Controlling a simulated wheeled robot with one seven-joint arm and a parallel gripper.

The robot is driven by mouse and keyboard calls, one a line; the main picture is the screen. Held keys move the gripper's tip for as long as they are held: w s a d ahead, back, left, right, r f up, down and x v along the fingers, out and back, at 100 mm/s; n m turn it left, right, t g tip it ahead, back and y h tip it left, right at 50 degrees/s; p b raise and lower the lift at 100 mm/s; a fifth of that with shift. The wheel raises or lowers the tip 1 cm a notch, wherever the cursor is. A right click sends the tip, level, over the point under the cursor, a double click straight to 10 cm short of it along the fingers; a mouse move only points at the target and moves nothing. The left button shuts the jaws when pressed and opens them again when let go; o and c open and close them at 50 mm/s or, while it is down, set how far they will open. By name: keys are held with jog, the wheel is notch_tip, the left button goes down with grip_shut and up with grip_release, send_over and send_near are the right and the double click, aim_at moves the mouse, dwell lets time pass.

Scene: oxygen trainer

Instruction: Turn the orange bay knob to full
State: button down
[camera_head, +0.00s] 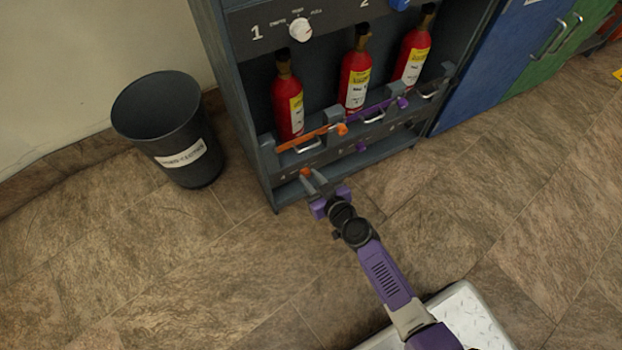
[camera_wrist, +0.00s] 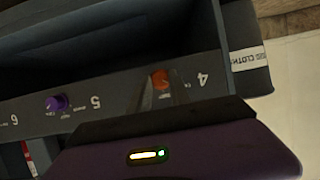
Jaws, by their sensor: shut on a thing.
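The orange bay knob (camera_head: 306,172) is on the lower front strip of the dark rack, at the bay marked 4. It also shows in the wrist view (camera_wrist: 160,79), just left of the number 4. My gripper (camera_head: 311,179) reaches the strip from the front, and its fingers are shut on the orange knob. In the wrist view my gripper (camera_wrist: 160,95) covers part of the knob and the lettering around it, so the knob's setting cannot be read.
A purple knob (camera_wrist: 57,103) sits at bay 5, beside the orange one. Red cylinders (camera_head: 355,80) stand above behind orange and purple bars. A dark bin (camera_head: 165,125) stands left of the rack (camera_head: 235,100). The floor in front is clear.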

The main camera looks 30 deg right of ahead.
jog(key=shift+d+f+m+y+b, duration=0.1)
jog(key=shift+f+m+y+b, duration=0.25)
jog(key=shift+m+b, duration=0.65)
jog(key=shift+d+r+m+y+b, duration=0.1)
jog(key=shift+r+m+y+b, duration=0.05)
jog(key=shift+m+y+b, duration=0.7)
jog(key=shift+d+m+t+y, duration=0.1)
jog(key=shift+m+t+y, duration=0.25)
jog(key=shift+m, duration=0.4)
jog(key=m+y, duration=0.1)
jog(key=m, duration=0.1)
jog(key=shift+d+m+t+y, duration=0.1)
jog(key=shift+m+t+y, duration=0.15)
jog(key=shift+m+t, duration=0.15)
jog(key=m, duration=0.1)
jog(key=m+t+y, duration=0.1)
jog(key=m, duration=0.1)
jog(key=m+t, duration=0.1)
jog(key=m, duration=0.1)
jog(key=shift+f, duration=0.3)
jog(key=m+t, duration=0.1)
jog(key=m, duration=0.2)
jog(key=m+t, duration=0.1)
jog(key=m, duration=0.2)
jog(key=shift+f, duration=0.2)
jog(key=c, duration=1.2)
grip_release()
